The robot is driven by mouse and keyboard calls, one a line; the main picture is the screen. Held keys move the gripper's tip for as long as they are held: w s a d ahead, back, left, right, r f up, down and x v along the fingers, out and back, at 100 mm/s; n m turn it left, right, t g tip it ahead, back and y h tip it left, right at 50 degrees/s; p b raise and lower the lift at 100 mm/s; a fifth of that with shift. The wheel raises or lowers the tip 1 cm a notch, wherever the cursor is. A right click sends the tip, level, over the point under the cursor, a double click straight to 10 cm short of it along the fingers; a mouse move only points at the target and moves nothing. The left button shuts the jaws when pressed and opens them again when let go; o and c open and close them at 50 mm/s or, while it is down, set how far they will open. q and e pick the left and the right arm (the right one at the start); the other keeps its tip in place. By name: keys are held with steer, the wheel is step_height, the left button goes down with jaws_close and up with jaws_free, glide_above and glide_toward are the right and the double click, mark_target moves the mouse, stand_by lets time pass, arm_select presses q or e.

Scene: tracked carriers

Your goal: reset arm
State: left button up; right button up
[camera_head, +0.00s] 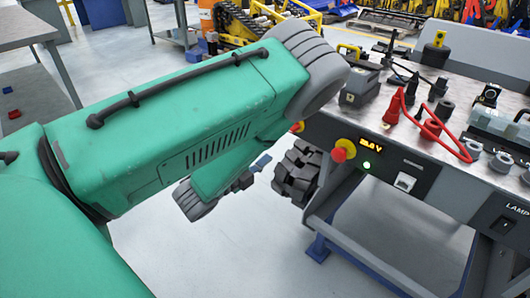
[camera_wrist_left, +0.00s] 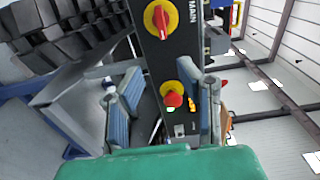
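My left arm, green with grey joints, spans the left half of the head view. Its left gripper (camera_head: 255,170) shows small and partly hidden below the forearm, in front of the bench. In the left wrist view the left gripper (camera_wrist_left: 162,105) has its two blue-padded fingers spread apart with nothing between them. Behind the fingers is a dark panel with a red-and-yellow MAIN switch (camera_wrist_left: 160,19) and a red button on yellow (camera_wrist_left: 174,98). I cannot tell whether a finger touches the panel. My right gripper is in neither view.
A metal test bench (camera_head: 440,125) with red leads (camera_head: 430,125), sockets and a lit display stands at the right. A black treaded part (camera_head: 297,172) is at its left end, close to my gripper. A grey table (camera_head: 22,28) stands at the upper left. Grey floor lies between.

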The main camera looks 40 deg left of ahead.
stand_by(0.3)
arm_select(q)
steer(key=s+d+f+n+g+y+p, duration=0.1)
steer(key=s+f+n+g+y+p, duration=0.3)
steer(key=s+f+n+g, duration=0.7)
steer(key=s+d+f+n+g+h+p, duration=0.1)
steer(key=s+d+n+g, duration=0.2)
steer(key=s, duration=0.5)
steer(key=s+d+f+n+g+h+p, duration=0.1)
steer(key=s+d+n+g+p, duration=0.1)
steer(key=s, duration=0.6)
steer(key=shift+s+d+n+g, duration=0.15)
steer(key=shift+d+n+g, duration=0.55)
steer(key=shift+d+n, duration=0.4)
